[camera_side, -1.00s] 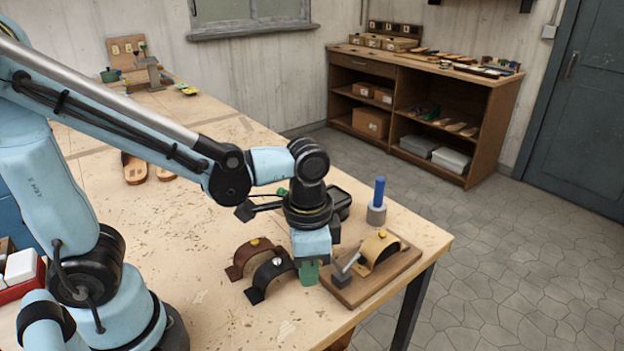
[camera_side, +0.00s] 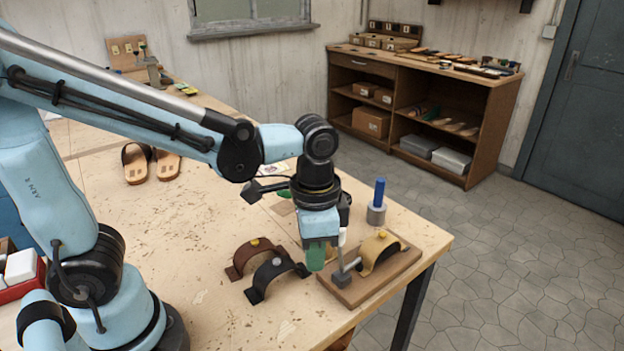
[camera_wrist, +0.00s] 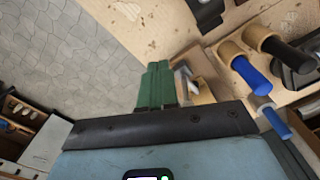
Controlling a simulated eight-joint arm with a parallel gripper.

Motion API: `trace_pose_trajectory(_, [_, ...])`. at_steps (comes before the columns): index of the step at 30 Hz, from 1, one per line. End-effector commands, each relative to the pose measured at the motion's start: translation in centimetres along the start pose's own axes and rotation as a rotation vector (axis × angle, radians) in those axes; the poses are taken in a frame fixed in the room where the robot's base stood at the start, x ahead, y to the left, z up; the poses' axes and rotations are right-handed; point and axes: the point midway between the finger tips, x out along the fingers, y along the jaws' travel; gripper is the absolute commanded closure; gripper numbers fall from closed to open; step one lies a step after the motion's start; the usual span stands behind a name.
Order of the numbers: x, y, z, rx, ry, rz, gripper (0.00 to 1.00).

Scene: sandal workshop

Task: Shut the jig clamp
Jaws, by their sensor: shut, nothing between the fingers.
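The jig (camera_side: 392,278) is a wooden board near the right front corner of the bench. A tan strap with a yellow knob (camera_side: 380,250) arches over it. Its metal clamp (camera_side: 342,279) has a grey block and a slanted bar at the board's left end. My gripper (camera_side: 317,262) points down just left of and above the clamp, green fingers shut and empty. In the wrist view, the green fingers (camera_wrist: 155,90) partly cover the jig, and the pale metal bar (camera_wrist: 187,84) shows beside them. Whether they touch the clamp is unclear.
Brown (camera_side: 243,262) and black (camera_side: 270,276) straps stand left of the gripper. A blue-handled tool in a grey holder (camera_side: 376,215) stands behind the jig. The wrist view shows another blue handle (camera_wrist: 250,75) and a dark handle (camera_wrist: 288,54).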

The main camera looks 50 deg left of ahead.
Motion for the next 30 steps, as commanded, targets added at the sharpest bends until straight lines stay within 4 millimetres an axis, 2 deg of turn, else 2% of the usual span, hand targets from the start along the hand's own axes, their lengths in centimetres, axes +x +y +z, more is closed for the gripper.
trace_pose_trajectory(17, [-5.0,0.4,0.7,0.001,0.000,0.000,1.00])
trace_pose_trajectory(30, [-5.4,0.3,0.8,-0.008,0.009,-0.002,1.00])
